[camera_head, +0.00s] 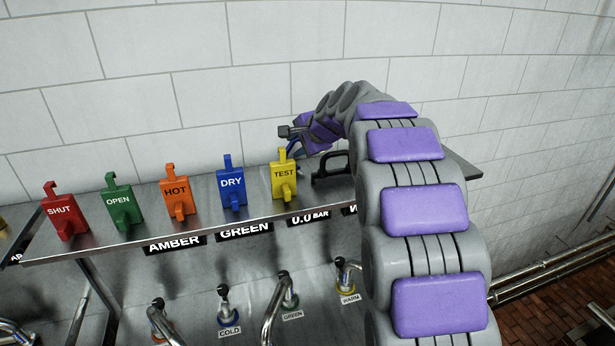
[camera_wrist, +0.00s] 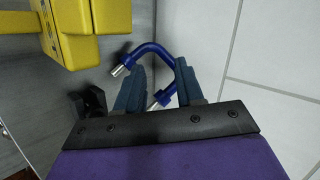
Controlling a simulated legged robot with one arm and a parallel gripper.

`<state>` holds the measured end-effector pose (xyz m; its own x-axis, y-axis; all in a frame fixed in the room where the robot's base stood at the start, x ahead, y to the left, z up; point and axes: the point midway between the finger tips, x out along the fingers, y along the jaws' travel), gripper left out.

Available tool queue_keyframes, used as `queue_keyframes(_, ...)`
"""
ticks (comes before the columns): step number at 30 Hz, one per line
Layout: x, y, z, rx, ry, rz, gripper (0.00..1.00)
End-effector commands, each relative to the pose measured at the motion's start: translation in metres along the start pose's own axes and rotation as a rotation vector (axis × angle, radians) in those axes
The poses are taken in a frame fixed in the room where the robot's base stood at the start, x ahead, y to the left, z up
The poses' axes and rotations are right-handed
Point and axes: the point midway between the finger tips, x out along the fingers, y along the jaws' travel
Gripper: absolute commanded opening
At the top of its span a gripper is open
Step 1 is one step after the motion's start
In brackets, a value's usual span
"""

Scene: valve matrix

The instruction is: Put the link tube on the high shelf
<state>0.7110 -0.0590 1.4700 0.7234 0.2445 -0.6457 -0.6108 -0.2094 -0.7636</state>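The link tube (camera_wrist: 152,48) is a blue bent tube with bare silver ends. In the wrist view it lies between and just beyond the fingertips of my gripper (camera_wrist: 160,76). The dark blue fingers stand apart, with a gap visible; one leg of the tube runs between them, near the right finger. In the head view my gripper (camera_head: 303,138) is low over the back of the metal high shelf (camera_head: 138,231), behind the yellow TEST tag (camera_head: 284,181). Only a bit of blue shows there, and I cannot tell whether the tube rests on the shelf.
Red SHUT (camera_head: 65,211), green OPEN (camera_head: 122,201), orange HOT (camera_head: 177,194) and blue DRY (camera_head: 232,189) tags stand along the shelf. A black handle-like object (camera_head: 331,170) is right of the TEST tag. A tiled wall (camera_head: 230,60) rises behind. Pipes and valves lie below.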

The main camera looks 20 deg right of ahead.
Motion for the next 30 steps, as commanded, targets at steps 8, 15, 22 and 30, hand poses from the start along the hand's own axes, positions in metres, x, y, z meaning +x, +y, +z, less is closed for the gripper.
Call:
queue_keyframes(8, -0.013, -0.002, 0.000, -0.001, 0.002, -0.002, 0.37)
queue_keyframes(15, -0.038, -0.001, 0.001, 0.001, 0.001, -0.001, 0.37)
queue_keyframes(22, -0.063, -0.002, 0.000, 0.001, 0.001, -0.001, 0.37)
queue_keyframes(30, -0.081, -0.001, -0.001, 0.000, 0.002, -0.001, 0.37)
